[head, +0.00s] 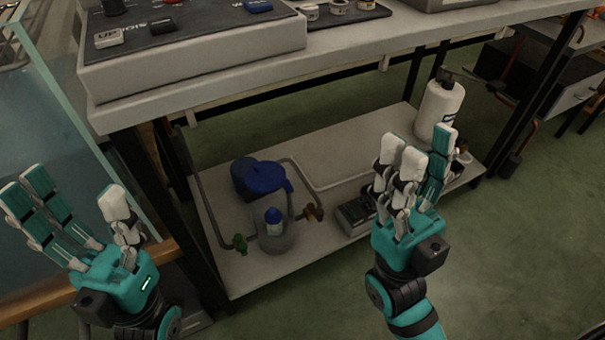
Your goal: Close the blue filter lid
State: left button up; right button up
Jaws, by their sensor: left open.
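The blue filter lid (265,177) is on the lower shelf, tilted up at the back of a clear filter housing (279,243). My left gripper (78,205) is open and empty, well left of the filter and outside the shelf. My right gripper (426,150) has its fingers pointing up and spread apart, with nothing seen between them. It is to the right of the filter, in front of the shelf's right part. Neither gripper touches the lid.
Pipes with a green valve (240,243) and an orange-brown valve (313,212) flank the housing. A grey box (356,215) and a white bottle (438,108) stand farther right. The table top (200,92) overhangs the shelf. A glass-walled tank (60,130) is at left.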

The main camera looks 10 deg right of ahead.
aim_at(263, 176)
jog(key=i+u, duration=0.2)
jog(key=u, duration=0.15)
jog(key=i+l+u, duration=0.1)
jog(key=u, duration=0.25)
jog(key=i+l+u, duration=0.15)
jog(key=u, duration=0.2)
jog(key=i, duration=0.1)
